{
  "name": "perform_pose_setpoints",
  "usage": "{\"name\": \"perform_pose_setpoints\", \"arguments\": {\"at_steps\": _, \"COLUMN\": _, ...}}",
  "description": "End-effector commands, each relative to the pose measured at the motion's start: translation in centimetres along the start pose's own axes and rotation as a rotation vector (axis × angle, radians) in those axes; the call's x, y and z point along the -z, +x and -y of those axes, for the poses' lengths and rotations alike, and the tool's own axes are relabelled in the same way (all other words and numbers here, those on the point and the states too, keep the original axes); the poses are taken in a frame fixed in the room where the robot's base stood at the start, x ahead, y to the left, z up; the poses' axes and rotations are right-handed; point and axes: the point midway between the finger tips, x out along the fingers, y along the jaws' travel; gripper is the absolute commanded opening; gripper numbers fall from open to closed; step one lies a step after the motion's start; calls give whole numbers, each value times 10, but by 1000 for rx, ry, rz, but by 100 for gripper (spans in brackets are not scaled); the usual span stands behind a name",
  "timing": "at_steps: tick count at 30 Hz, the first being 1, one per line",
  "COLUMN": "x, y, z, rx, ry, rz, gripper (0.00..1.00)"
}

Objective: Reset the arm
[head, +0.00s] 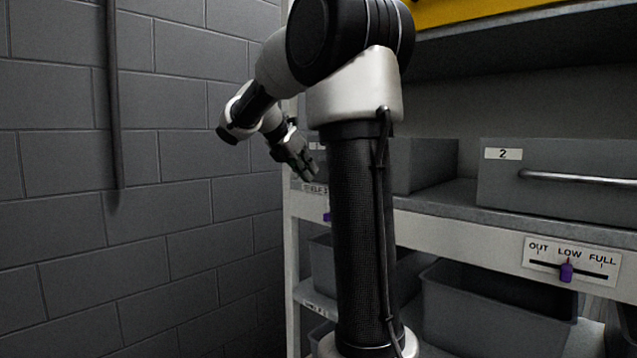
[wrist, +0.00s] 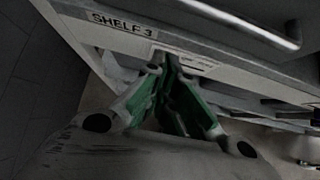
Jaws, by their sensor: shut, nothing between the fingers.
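My gripper (head: 305,172) shows in the head view at the end of my bent arm, beside the left end of a shelf unit. In the wrist view my gripper (wrist: 165,70) has its green-padded fingers together at the tips, with nothing between them. The fingertips point at the shelf edge marked "SHELF 3" (wrist: 122,24). I cannot tell whether they touch it. My arm's column hides part of the shelf in the head view.
A grey drawer (head: 560,180) marked 2, with a bar handle, sits on the shelf at right. A slider label (head: 570,262) reads OUT, LOW, FULL, with a purple knob near LOW. Grey bins (head: 490,312) stand below. A block wall (head: 165,260) and vertical pipe (head: 113,100) are at left.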

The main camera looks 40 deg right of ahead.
Motion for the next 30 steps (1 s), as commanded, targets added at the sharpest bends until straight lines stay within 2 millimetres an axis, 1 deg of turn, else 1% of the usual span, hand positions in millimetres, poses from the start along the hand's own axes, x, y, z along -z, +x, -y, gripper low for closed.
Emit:
{"name": "perform_pose_setpoints", "arguments": {"at_steps": 1, "x": 0, "y": -11, "z": -1, "rx": -4, "ry": -1, "rz": 1, "gripper": 0}}
{"name": "perform_pose_setpoints", "arguments": {"at_steps": 3, "x": 0, "y": -22, "z": -1, "rx": -2, "ry": -2, "rz": 1, "gripper": 0}}
{"name": "perform_pose_setpoints", "arguments": {"at_steps": 7, "x": 0, "y": -36, "z": 0, "rx": -1, "ry": -1, "rz": 0, "gripper": 0}}
{"name": "perform_pose_setpoints", "arguments": {"at_steps": 11, "x": 0, "y": -41, "z": 0, "rx": 0, "ry": -1, "rz": 0, "gripper": 0}}
{"name": "perform_pose_setpoints", "arguments": {"at_steps": 17, "x": 0, "y": -41, "z": 0, "rx": 1, "ry": 18, "rz": 0, "gripper": 0}}
{"name": "perform_pose_setpoints", "arguments": {"at_steps": 20, "x": 1, "y": -41, "z": -2, "rx": -10, "ry": 125, "rz": -6, "gripper": 0}}
{"name": "perform_pose_setpoints", "arguments": {"at_steps": 21, "x": 5, "y": -39, "z": -4, "rx": -18, "ry": 202, "rz": -23, "gripper": 0}}
{"name": "perform_pose_setpoints", "arguments": {"at_steps": 23, "x": 23, "y": -30, "z": -5, "rx": -13, "ry": 339, "rz": -72, "gripper": 0}}
{"name": "perform_pose_setpoints", "arguments": {"at_steps": 24, "x": 42, "y": -21, "z": -2, "rx": 4, "ry": 440, "rz": -116, "gripper": 0}}
{"name": "perform_pose_setpoints", "arguments": {"at_steps": 26, "x": 71, "y": -12, "z": 10, "rx": 36, "ry": 616, "rz": -194, "gripper": 0}}
{"name": "perform_pose_setpoints", "arguments": {"at_steps": 27, "x": 90, "y": -9, "z": 22, "rx": 60, "ry": 742, "rz": -249, "gripper": 0}}
{"name": "perform_pose_setpoints", "arguments": {"at_steps": 29, "x": 121, "y": -8, "z": 45, "rx": 109, "ry": 940, "rz": -337, "gripper": 0}}
{"name": "perform_pose_setpoints", "arguments": {"at_steps": 30, "x": 143, "y": -11, "z": 64, "rx": 149, "ry": 1079, "rz": -400, "gripper": 0}}
